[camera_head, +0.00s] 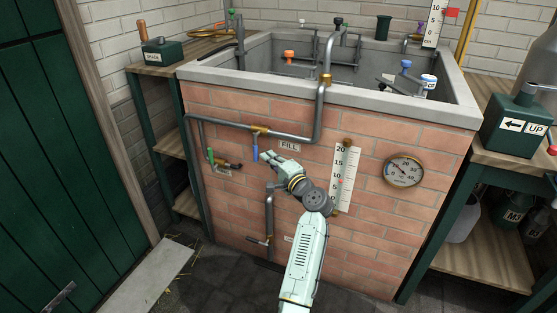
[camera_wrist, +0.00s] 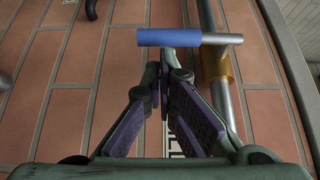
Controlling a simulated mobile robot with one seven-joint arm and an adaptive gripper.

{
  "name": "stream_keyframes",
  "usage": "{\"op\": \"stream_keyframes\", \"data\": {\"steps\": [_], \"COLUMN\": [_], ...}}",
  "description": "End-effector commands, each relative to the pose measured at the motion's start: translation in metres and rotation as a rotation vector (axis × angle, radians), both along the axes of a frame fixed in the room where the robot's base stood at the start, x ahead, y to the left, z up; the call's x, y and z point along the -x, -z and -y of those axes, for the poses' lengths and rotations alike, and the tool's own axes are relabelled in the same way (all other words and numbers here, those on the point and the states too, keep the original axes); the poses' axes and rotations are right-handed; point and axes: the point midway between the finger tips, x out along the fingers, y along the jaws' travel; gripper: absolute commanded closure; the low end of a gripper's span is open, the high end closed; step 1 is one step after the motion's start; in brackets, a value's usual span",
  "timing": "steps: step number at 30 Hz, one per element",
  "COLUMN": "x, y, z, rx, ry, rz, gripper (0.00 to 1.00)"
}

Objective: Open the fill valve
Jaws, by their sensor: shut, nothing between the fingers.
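The fill valve is a brass body (camera_head: 260,131) on the grey pipe across the brick front of the tank, with a blue lever handle (camera_head: 255,152) hanging down, crosswise to the pipe. A FILL label (camera_head: 289,145) is to its right. In the wrist view the blue handle (camera_wrist: 168,38) lies just beyond my fingertips, and the brass body (camera_wrist: 216,66) is at right. My gripper (camera_head: 266,156) is beside the handle, to its right in the head view. Its fingertips (camera_wrist: 161,70) are together with nothing between them. I cannot tell whether they touch the handle.
A green-handled valve (camera_head: 211,156) is to the left and another valve (camera_head: 262,240) is low on the front. A level scale (camera_head: 344,178) and a round gauge (camera_head: 403,172) are to the right. Shelves flank the tank. A pale board (camera_head: 150,283) lies on the floor at left.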

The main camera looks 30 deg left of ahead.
Motion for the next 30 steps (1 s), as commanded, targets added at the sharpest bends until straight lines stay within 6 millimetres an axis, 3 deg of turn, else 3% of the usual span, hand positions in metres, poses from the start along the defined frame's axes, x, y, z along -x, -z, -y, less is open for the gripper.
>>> {"op": "stream_keyframes", "data": {"steps": [30], "x": [0.0011], "y": [0.0076], "z": [-0.0084], "rx": [-0.099], "ry": [-0.001], "rz": [-0.006], "gripper": [1.00]}}
